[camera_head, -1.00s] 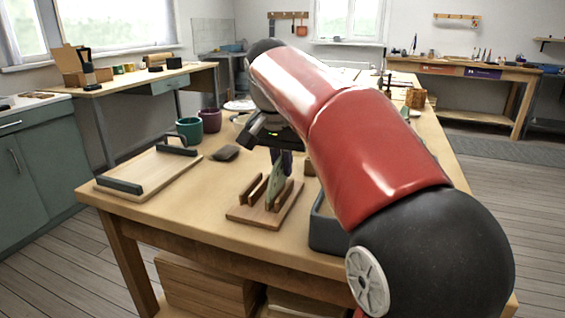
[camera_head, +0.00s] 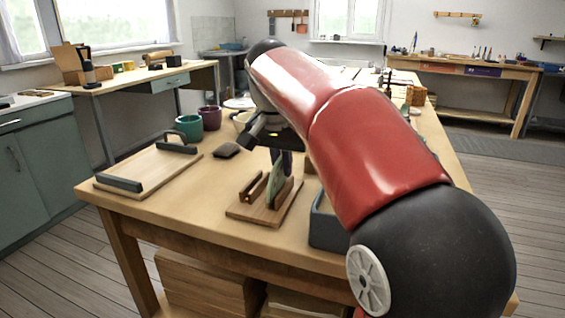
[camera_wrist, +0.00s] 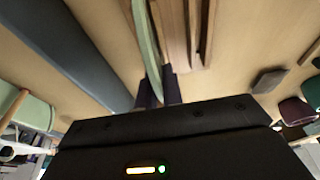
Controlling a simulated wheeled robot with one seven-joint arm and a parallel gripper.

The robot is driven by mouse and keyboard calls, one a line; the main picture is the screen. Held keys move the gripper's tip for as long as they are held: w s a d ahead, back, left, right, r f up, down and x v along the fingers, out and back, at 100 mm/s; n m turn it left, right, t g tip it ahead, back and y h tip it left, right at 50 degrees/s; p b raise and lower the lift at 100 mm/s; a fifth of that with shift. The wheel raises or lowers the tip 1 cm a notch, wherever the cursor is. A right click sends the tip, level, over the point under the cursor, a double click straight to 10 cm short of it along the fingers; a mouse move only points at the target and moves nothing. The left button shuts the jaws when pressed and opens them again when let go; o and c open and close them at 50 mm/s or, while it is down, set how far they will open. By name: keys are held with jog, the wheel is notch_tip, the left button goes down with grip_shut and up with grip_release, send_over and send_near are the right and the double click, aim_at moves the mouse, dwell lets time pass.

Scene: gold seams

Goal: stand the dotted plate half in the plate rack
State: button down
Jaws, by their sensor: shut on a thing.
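The plate half (camera_head: 276,179), a thin pale green piece, stands on edge at the wooden plate rack (camera_head: 248,213), among its upright bars. Its dots are too small to make out. My gripper (camera_head: 284,158) is above the rack, with its dark fingers shut on the upper part of the plate half. In the wrist view, the plate half (camera_wrist: 146,40) runs edge-on from the fingers (camera_wrist: 158,92) alongside the rack's bars (camera_wrist: 174,30). I cannot tell whether its lower edge touches the rack's base.
A grey tray (camera_head: 326,229) stands close to the right of the rack, partly behind my arm. A wooden board with dark handles (camera_head: 150,170) lies left. Teal (camera_head: 189,129) and purple (camera_head: 210,118) mugs stand behind, near a small dark block (camera_head: 227,150). The tabletop between board and rack is clear.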

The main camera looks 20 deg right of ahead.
jog(key=shift+f, duration=0.75)
dwell(0.8)
dwell(0.5)
jog(key=c, duration=1.5)
grip_release()
jog(key=o, duration=0.5)
jog(key=shift+r, duration=3.05)
